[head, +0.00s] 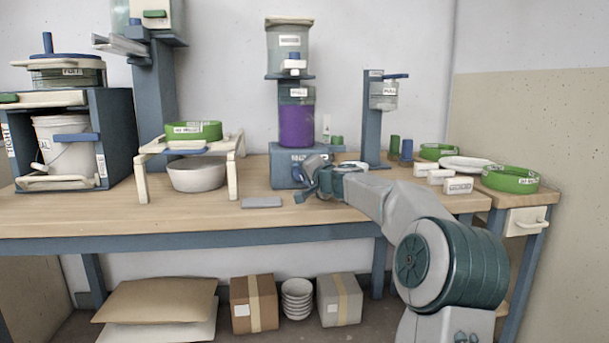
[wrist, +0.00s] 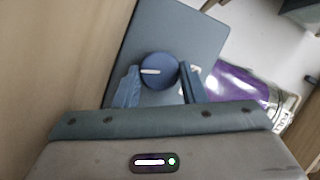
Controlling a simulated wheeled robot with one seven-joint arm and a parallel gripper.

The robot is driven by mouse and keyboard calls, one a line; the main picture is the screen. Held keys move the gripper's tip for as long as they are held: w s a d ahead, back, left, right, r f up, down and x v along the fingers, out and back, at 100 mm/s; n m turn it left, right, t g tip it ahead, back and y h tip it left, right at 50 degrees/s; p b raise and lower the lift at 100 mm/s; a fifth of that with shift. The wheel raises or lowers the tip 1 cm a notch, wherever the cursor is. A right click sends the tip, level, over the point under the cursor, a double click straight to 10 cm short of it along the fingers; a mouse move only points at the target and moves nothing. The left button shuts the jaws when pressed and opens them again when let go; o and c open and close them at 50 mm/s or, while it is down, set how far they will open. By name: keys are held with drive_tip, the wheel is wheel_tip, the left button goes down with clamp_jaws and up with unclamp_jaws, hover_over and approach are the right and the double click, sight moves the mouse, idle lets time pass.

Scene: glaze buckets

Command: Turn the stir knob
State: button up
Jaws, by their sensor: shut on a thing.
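The stir knob (wrist: 158,70) is a round dark blue knob with a white pointer line, on the face of a blue-grey base box (wrist: 187,28). In the head view this base (head: 281,168) stands on the table, under a clear container of purple glaze (head: 296,127). My gripper (wrist: 161,82) has one finger on each side of the knob and is shut on it. The white line runs roughly level across the wrist view. In the head view my gripper (head: 307,173) is at the base's front right, and the knob is mostly hidden by it.
A flat grey plate (head: 262,202) lies left of my gripper near the table's front edge. A white stand with a green ring (head: 193,131) and a bowl (head: 197,175) is further left. White labelled blocks (head: 458,185) and green rings (head: 511,180) are at the right.

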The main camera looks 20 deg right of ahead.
idle(0.3)
drive_tip(key=o, duration=1)
drive_tip(key=s+r, duration=0.2)
drive_tip(key=s, duration=1.1)
drive_tip(key=shift+s+d, duration=0.35)
drive_tip(key=shift+d, duration=0.1)
